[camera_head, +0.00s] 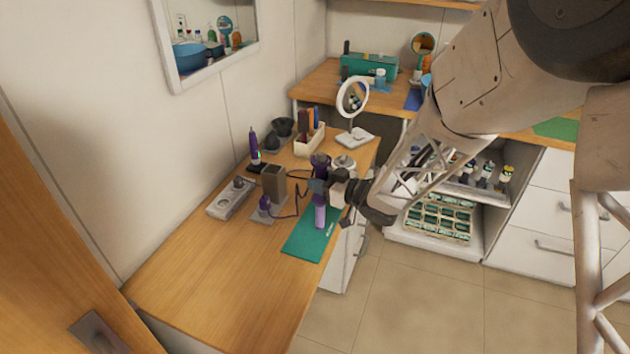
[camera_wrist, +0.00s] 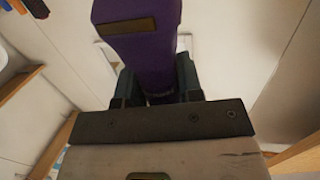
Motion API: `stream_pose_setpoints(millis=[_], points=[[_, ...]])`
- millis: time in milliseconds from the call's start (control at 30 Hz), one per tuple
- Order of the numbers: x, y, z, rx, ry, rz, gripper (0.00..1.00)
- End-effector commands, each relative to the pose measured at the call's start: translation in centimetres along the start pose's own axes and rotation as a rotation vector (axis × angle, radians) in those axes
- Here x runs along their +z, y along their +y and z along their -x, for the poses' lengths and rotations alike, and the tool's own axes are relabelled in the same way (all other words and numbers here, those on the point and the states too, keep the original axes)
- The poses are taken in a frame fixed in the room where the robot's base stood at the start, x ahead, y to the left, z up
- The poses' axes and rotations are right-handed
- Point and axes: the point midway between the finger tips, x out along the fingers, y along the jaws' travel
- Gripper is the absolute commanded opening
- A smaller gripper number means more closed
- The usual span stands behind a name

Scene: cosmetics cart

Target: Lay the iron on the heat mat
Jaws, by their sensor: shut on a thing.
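The purple iron (camera_head: 320,216) is held roughly upright, with its paler lavender end pointing down over the teal heat mat (camera_head: 301,246). I cannot tell whether its lower end touches the mat. My gripper (camera_head: 321,186) is shut around the iron's middle. In the wrist view, my gripper (camera_wrist: 158,88) has one dark finger on each side of the purple body of the iron (camera_wrist: 142,45). The mat lies at the right edge of the wooden counter, and the iron and arm hide part of its far end.
A brown open box (camera_head: 274,182), a grey power strip (camera_head: 231,198) and a small purple item (camera_head: 264,206) stand left of the mat. A dark cord loops near the iron. A round mirror (camera_head: 353,98) stands behind. The counter's near part (camera_head: 215,275) is clear.

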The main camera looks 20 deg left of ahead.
Motion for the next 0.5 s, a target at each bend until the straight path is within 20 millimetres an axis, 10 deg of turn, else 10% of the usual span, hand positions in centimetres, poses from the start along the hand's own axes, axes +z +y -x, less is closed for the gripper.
stream_pose_setpoints(millis=[500], points=[[0.0,3.5,-4.0,0.0,0.001,0.001,0.07]])
